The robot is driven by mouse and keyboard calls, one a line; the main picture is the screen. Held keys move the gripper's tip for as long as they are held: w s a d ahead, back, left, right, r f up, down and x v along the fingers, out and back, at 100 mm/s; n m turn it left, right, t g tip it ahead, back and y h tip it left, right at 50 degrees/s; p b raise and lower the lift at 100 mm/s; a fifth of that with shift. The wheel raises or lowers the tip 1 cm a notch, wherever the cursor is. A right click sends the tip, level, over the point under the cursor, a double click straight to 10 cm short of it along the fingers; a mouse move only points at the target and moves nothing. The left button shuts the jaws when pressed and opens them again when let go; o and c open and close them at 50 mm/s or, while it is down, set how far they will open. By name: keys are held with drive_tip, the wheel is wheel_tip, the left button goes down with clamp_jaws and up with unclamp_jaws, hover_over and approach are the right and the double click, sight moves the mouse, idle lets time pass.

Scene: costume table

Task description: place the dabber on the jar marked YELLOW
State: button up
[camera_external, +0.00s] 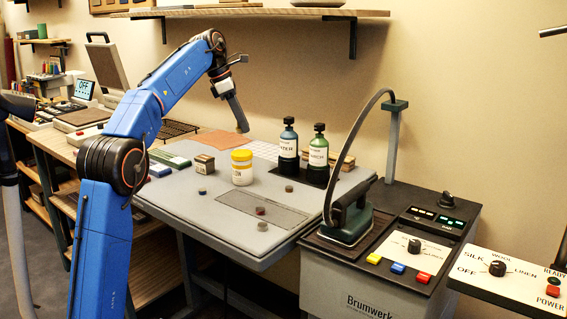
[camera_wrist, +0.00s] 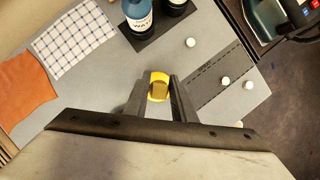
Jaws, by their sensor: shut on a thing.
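My gripper (camera_external: 240,126) is raised over the back of the table, its fingers pointing down. In the wrist view my gripper (camera_wrist: 159,88) is shut on a small brownish piece, which seems to be the dabber (camera_wrist: 158,91). Yellow shows around and behind that piece; I cannot tell whether it is part of the piece or a lid below. A white jar with a yellow lid (camera_external: 242,168) stands upright on the grey table, below my gripper in the external view and apart from it. Its label is too small to read fully. The fingers hide much of the held piece.
A blue bottle (camera_external: 288,140) and a green-capped bottle (camera_external: 317,147) stand on a dark mat at the back. A small box (camera_external: 204,164) is left of the jar. Several small discs lie around a dark strip (camera_external: 262,206). An iron (camera_external: 349,217) stands on the right.

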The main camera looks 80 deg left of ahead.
sight(239, 133)
drive_tip(key=shift+f, duration=3.15)
drive_tip(key=shift+f, duration=0.1)
drive_tip(key=o, duration=1)
drive_tip(key=v, duration=1.2)
